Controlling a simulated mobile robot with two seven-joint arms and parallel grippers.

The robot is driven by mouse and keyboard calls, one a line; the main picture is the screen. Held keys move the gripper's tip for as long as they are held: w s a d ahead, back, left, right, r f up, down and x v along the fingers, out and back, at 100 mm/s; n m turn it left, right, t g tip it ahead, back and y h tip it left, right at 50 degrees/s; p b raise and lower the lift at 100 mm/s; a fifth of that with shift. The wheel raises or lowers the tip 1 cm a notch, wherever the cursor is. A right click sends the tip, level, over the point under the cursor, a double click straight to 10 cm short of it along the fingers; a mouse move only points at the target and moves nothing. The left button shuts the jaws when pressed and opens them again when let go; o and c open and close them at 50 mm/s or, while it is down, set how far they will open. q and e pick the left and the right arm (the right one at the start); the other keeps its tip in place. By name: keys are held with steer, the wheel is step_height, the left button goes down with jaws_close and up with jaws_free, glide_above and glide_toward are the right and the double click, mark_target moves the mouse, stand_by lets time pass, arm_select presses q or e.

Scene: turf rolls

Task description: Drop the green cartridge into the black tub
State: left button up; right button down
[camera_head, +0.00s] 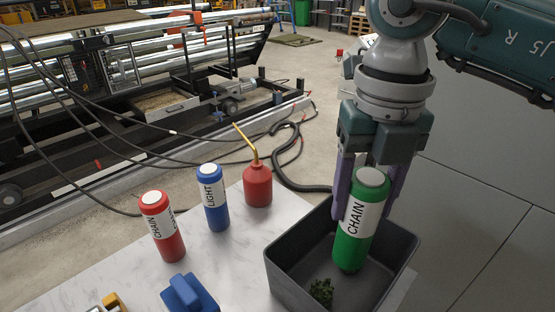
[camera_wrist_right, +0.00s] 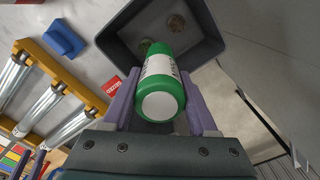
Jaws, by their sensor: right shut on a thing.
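The green cartridge (camera_head: 352,245), with a white "CHAIN" label and white cap, is held upright, slightly tilted, by my right gripper (camera_head: 368,190). Its purple fingers are shut on the cartridge from both sides. The black tub (camera_head: 290,262) stands on the white table, and the cartridge's lower part overlaps the tub's opening. In the right wrist view the cartridge (camera_wrist_right: 160,92) sits between the fingers (camera_wrist_right: 160,105), with the black tub (camera_wrist_right: 208,48) beyond it. Whether the cartridge touches the tub floor is unclear.
A red cartridge (camera_head: 163,228), a blue cartridge (camera_head: 213,200) and a red oil can (camera_head: 257,186) stand on the white table (camera_head: 222,262) left of the tub. A blue object (camera_head: 190,294) lies near the front. A small green clump (camera_head: 321,292) is inside the tub.

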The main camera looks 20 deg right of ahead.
steer(key=shift+f+b, duration=0.35)
steer(key=shift+f, duration=0.45)
arm_select(q)
steer(key=shift+f, duration=0.7)
arm_select(e)
steer(key=c, duration=0.5)
jaws_free()
arm_select(q)
steer(key=shift+d, duration=0.1)
arm_select(e)
steer(key=o, duration=0.4)
steer(key=shift+r, duration=0.1)
step_height(320, 180, up, 9)
steer(key=shift+f, duration=0.2)
steer(key=shift+r, duration=0.65)
arm_select(q)
steer(key=shift+f, duration=0.25)
